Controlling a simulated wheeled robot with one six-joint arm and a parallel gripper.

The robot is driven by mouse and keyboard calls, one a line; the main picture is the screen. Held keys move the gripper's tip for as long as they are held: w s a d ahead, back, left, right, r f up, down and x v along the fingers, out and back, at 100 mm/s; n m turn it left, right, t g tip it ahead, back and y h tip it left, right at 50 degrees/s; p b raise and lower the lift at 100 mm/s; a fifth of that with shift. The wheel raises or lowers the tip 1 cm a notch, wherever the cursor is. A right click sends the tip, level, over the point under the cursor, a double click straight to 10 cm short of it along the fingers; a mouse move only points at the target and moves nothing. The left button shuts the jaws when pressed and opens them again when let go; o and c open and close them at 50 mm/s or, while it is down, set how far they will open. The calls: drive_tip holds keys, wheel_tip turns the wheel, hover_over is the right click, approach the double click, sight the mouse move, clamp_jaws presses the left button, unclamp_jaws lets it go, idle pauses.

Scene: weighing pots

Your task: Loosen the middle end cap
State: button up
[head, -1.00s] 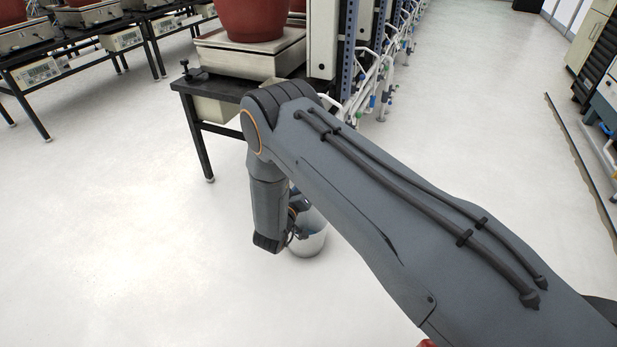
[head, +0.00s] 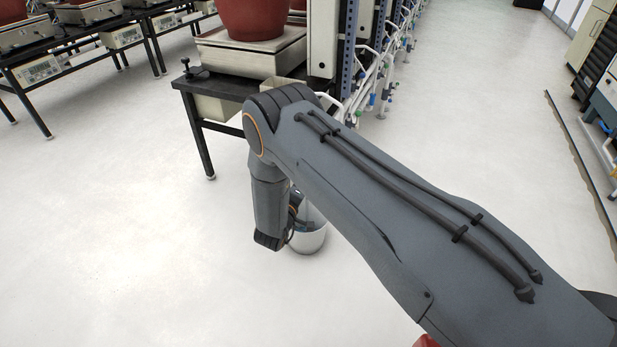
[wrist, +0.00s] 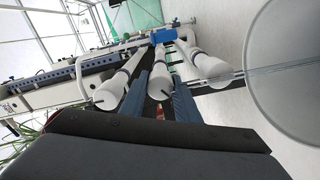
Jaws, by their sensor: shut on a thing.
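Three white pipes ending in white end caps show in the wrist view. The middle end cap (wrist: 160,88) is between the two blue-grey fingers of my gripper (wrist: 159,80), which is shut on it. The left end cap (wrist: 106,96) is beside the left finger, and the right end cap (wrist: 214,70) is apart from the right finger. A thin dark pin or slot shows on the left and middle caps. In the head view my arm hides the fingers and the caps.
A metal bucket (head: 311,237) stands on the floor beside my wrist. A black table (head: 196,133) with a scale (head: 250,55) and a red pot (head: 258,18) is ahead. A rack with white pipes (head: 375,75) stands behind my arm.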

drive_tip(key=shift+a, duration=0.1)
drive_tip(key=o, duration=1)
drive_tip(key=shift+p+v, duration=1)
drive_tip(key=shift+v, duration=2.9)
drive_tip(key=shift+r, duration=0.1)
